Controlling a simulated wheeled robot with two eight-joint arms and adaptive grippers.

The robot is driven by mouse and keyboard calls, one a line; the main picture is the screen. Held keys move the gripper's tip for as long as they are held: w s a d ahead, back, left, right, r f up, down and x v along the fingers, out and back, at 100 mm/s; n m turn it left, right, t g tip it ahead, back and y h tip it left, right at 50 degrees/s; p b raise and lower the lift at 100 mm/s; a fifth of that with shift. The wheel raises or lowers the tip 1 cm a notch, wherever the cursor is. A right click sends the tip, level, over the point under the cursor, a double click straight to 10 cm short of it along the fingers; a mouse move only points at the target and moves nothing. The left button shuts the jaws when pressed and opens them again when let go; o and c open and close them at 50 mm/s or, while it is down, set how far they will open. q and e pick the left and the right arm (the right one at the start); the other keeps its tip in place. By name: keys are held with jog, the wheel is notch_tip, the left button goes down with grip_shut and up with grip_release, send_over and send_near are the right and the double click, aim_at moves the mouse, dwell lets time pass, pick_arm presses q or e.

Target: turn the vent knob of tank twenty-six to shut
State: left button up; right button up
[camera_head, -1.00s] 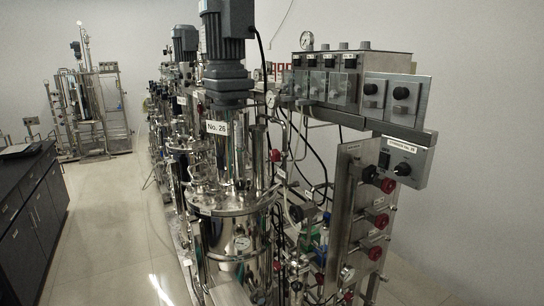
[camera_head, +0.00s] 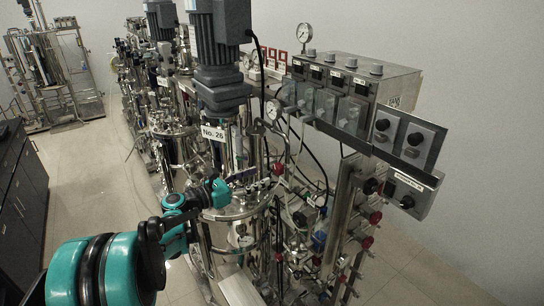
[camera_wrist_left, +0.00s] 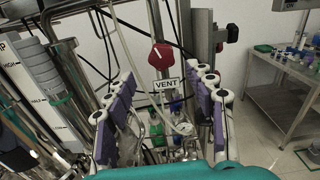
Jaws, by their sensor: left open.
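Tank twenty-six is the steel vessel bearing the "No. 26" label (camera_head: 213,132) in the head view, with a grey motor on top. In the left wrist view the red vent knob (camera_wrist_left: 161,56) shows ahead of my fingers, above a "VENT" label (camera_wrist_left: 167,84). It has a pale mark on its face. My left gripper (camera_wrist_left: 166,78) is open and empty, its purple-padded fingers on either side of the label, with the knob beyond and apart from them. In the head view my left gripper (camera_head: 242,179) is over the tank's top fittings. My right gripper is out of view.
A control box (camera_head: 350,85) with knobs stands right of the tank. Pipes, hoses and bottles crowd below. A steel table (camera_wrist_left: 285,75) stands at the right. The floor at left is clear.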

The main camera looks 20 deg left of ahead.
aim_at(276, 170)
pick_arm(q)
jog(key=x, duration=0.7)
jog(key=shift+w+d+r+p, duration=0.1)
jog(key=shift+w+d+p, duration=0.1)
jog(key=shift+d+p, duration=0.15)
jog(key=c, duration=1.2)
